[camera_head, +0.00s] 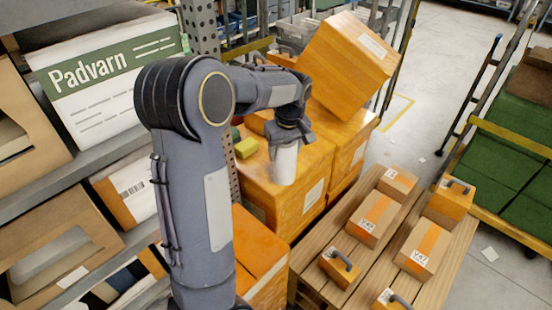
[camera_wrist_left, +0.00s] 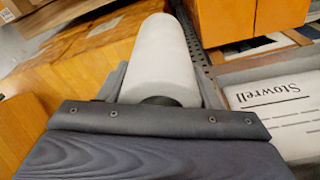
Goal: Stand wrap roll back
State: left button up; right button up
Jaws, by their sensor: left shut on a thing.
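The wrap roll (camera_head: 285,163) is a white cylinder, upright in the head view, at the top of an orange box (camera_head: 312,200). My left gripper (camera_head: 286,142) comes down over its upper end and is shut on it. In the left wrist view the roll (camera_wrist_left: 163,55) extends away from my left gripper (camera_wrist_left: 160,98), with a dark core at its near end. I cannot tell whether its lower end touches the box top. My right gripper is in neither view.
A large orange carton (camera_head: 345,62) sits tilted behind the roll. A yellow block (camera_head: 246,148) lies left of it. A slatted wooden pallet (camera_head: 408,232) with several small cartons stands at the right. Shelving with a Padvarn box (camera_head: 105,75) is at the left.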

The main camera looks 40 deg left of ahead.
pick_arm(q)
jog(key=w+a+f+p, duration=0.1)
jog(key=w+a+f, duration=0.1)
jog(key=f, duration=0.3)
jog(key=w+a+f+p, duration=0.2)
jog(key=w+a+f, duration=0.1)
jog(key=a+f, duration=0.2)
jog(key=shift+w+a+f, duration=0.3)
jog(key=shift+w+f, duration=0.05)
jog(key=shift+f, duration=0.15)
jog(key=shift+f, duration=0.15)
jog(key=o, duration=0.9)
jog(key=shift+o, duration=0.2)
